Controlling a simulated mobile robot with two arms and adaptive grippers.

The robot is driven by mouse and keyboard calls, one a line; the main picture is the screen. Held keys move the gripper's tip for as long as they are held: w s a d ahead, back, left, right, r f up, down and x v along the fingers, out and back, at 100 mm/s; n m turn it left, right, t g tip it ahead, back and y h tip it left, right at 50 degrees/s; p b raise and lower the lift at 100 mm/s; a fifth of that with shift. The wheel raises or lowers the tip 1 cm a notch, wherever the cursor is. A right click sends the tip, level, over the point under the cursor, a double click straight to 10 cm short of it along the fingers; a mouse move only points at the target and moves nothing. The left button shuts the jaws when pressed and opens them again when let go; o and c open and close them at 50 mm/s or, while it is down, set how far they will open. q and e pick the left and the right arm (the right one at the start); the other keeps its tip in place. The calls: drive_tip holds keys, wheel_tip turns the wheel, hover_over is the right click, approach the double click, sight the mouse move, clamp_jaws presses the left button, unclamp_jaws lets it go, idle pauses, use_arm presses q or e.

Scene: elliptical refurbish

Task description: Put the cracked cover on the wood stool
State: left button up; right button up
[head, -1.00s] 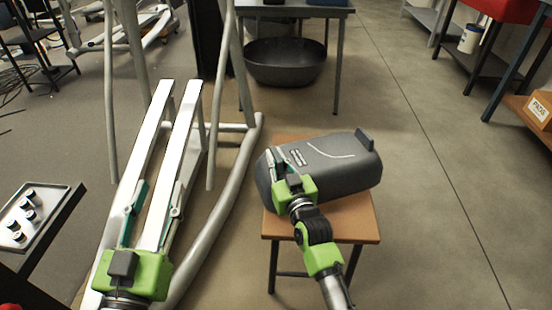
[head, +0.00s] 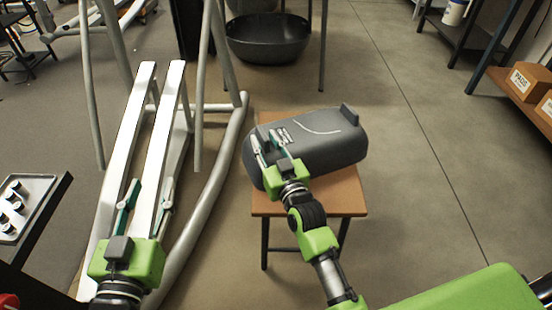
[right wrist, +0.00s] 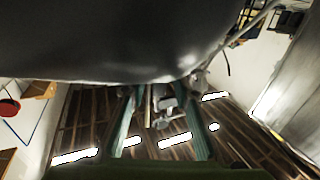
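The grey cover (head: 325,150), with a pale curved crack line on top, lies on the wood stool (head: 345,195) in the head view. It covers most of the seat and overhangs its left edge. My right gripper (head: 267,142) is at the cover's left end, its two fingers spread apart over or against the surface; contact is unclear. In the right wrist view the dark cover (right wrist: 120,40) fills the top, and the fingers (right wrist: 158,115) are apart with no cover visible between them. My left gripper (head: 148,195) is open and empty above white rails.
The white rails (head: 135,130) and grey tubes of a machine frame stand left of the stool. A tray (head: 35,190) with small dark parts is at far left. A black tub (head: 268,42) sits behind. Floor right of the stool is clear up to a shelf with boxes (head: 528,82).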

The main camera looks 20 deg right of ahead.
use_arm(q)
drive_tip(key=s+a+f+g+y+p, duration=0.1)
drive_tip(key=s+f+g, duration=0.1)
drive_tip(key=f, duration=0.3)
drive_tip(key=s+a+f+g+p, duration=0.1)
drive_tip(key=s+f+g, duration=0.1)
drive_tip(key=f+g, duration=0.2)
drive_tip(key=shift+s+a+f+y, duration=0.25)
drive_tip(key=shift+a+f+y, duration=0.15)
drive_tip(key=shift+f, duration=0.5)
use_arm(e)
drive_tip(key=s+d+f+n+g, duration=0.1)
drive_tip(key=s+g, duration=0.5)
drive_tip(key=s, duration=1.5)
drive_tip(key=shift+s+d+f, duration=0.25)
drive_tip(key=shift+d+f, duration=0.05)
drive_tip(key=shift+d, duration=0.4)
